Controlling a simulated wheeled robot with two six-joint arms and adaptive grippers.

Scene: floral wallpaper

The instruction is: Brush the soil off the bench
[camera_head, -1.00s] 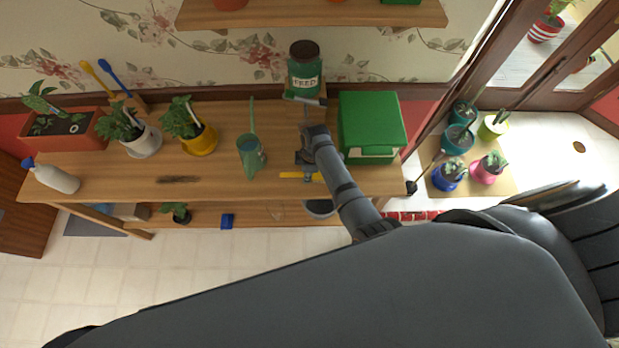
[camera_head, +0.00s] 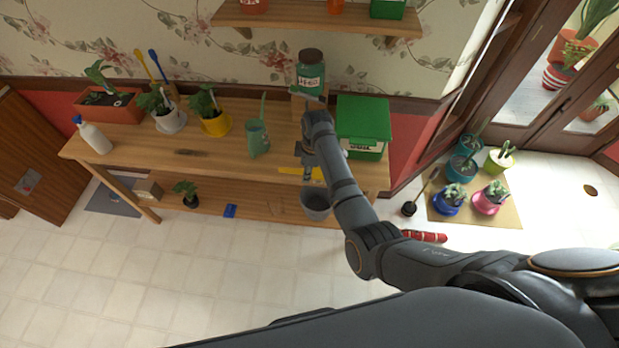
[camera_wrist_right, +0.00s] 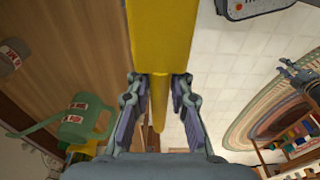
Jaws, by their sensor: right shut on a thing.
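The wooden bench (camera_head: 110,155) runs along the papered wall. A dark smear of soil (camera_head: 190,153) lies on its top, left of the middle. My right gripper (camera_head: 310,172) is at the bench's front edge, below the green box and right of the soil. It is shut on a yellow tool (camera_head: 290,171), seemingly the brush. In the right wrist view the tool's thin handle (camera_wrist_right: 158,100) passes between the fingers and a wide yellow part (camera_wrist_right: 162,35) reaches up the picture. Its bristles are not visible.
A green watering can (camera_head: 257,140) stands between the soil and my right arm. A yellow pot (camera_head: 215,125), a white pot (camera_head: 170,122) and a spray bottle (camera_head: 94,136) stand left. A feed jar (camera_head: 311,75) and green box (camera_head: 362,125) are behind and right.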

